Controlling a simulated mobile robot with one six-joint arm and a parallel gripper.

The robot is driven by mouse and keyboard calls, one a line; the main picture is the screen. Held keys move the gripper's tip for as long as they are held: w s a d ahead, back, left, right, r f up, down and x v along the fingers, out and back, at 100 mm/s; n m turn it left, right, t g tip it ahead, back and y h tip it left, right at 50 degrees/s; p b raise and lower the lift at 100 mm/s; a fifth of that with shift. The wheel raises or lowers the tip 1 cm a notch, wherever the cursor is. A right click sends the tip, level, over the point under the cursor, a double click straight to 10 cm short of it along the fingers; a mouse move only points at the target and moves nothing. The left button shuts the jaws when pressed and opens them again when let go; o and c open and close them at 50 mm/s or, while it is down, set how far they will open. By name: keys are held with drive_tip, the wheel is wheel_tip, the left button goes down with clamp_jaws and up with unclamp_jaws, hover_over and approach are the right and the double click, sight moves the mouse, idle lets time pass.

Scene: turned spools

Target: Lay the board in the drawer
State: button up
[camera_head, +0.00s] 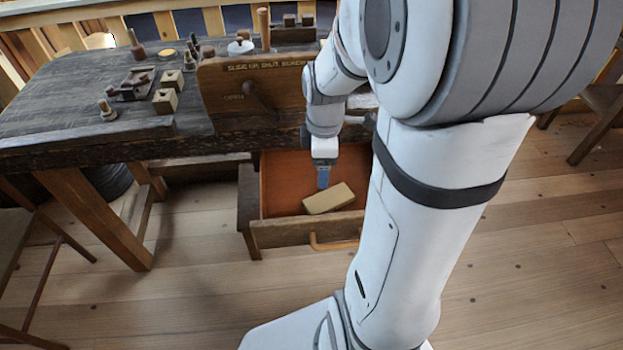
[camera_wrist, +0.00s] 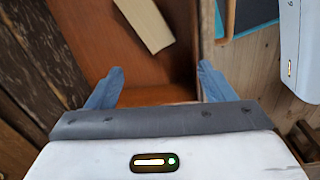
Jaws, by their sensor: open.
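The drawer (camera_head: 282,234) is pulled open under the bench, with a reddish-brown bottom and a wooden pull at its front. A pale tan board (camera_head: 329,199) lies inside it, flat or nearly so, toward the front. In the wrist view the board (camera_wrist: 147,22) shows at the top middle, cut off by the frame edge. My gripper (camera_head: 323,180) points down over the drawer, just behind the board. In the wrist view its blue fingers (camera_wrist: 158,85) are spread wide with nothing between them, and the board lies beyond the fingertips, apart from them.
The dark workbench (camera_head: 60,95) holds small blocks (camera_head: 166,101), turned pieces and a wooden panel with lettering (camera_head: 225,90) beside my arm. A stool stands at the left. Open plank floor (camera_head: 190,290) lies in front of the drawer.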

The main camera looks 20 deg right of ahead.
drive_tip(key=s+a+r+m+t, duration=0.1)
drive_tip(key=s+a+r+m, duration=0.5)
drive_tip(key=s+m, duration=0.3)
drive_tip(key=a+m, duration=0.1)
drive_tip(key=m, duration=0.3)
drive_tip(key=shift+s+a+r+m, duration=0.2)
drive_tip(key=shift+a+r+m, duration=0.05)
drive_tip(key=shift+r+m, duration=0.1)
